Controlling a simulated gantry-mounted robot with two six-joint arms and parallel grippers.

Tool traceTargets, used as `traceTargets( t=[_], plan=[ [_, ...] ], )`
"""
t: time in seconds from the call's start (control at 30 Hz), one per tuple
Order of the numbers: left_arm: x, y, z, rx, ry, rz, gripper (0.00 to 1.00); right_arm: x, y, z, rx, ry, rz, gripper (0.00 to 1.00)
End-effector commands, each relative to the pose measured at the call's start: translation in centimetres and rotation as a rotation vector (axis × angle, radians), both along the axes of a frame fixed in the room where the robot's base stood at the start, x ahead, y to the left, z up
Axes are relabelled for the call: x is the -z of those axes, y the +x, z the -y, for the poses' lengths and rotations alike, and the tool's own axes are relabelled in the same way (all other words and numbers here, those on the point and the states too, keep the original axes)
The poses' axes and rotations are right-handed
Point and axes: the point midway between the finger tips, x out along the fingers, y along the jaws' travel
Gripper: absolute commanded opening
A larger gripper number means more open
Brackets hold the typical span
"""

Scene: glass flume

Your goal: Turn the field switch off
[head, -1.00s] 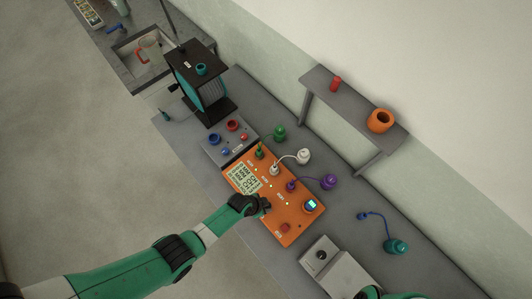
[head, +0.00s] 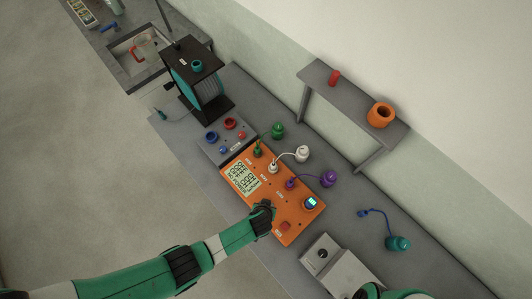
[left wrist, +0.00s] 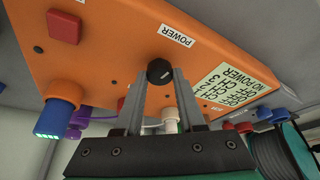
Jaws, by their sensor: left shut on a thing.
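My left gripper (head: 264,211) is at the front edge of the orange control box (head: 291,226). In the left wrist view its fingers (left wrist: 159,82) are shut on a black round knob (left wrist: 160,71) beside a label reading POWER (left wrist: 176,36). A red square button (left wrist: 64,26) is on the same box, apart from the fingers. A grey box with red and blue parts (head: 221,150) and a grey box with a black knob (head: 322,253) stand on either side. I cannot tell which control is the field switch. My right gripper is not in view.
A black-framed coil (head: 195,75) stands at the left. A small shelf (head: 346,103) is at the back.

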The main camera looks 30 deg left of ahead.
Motion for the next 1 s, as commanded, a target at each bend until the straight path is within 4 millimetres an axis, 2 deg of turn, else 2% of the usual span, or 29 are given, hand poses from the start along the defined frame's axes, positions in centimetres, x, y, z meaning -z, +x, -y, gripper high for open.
traceTargets(
  t=[0.4, 0.93, 0.97, 1.0],
  plan=[
    [0.05, -0.02, 0.08, -0.198, -0.001, -0.003, 0.00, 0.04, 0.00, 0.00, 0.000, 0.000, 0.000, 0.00],
    [0.11, -0.07, 0.07, -0.225, -0.002, -0.003, 0.00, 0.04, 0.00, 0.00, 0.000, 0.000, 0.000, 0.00],
    [0.11, -0.07, 0.07, -0.225, -0.002, -0.003, 0.42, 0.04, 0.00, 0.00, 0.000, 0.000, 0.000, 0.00],
    [0.11, -0.07, 0.07, -0.225, -0.002, -0.003, 0.49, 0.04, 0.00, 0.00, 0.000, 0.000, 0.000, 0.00]
  ],
)
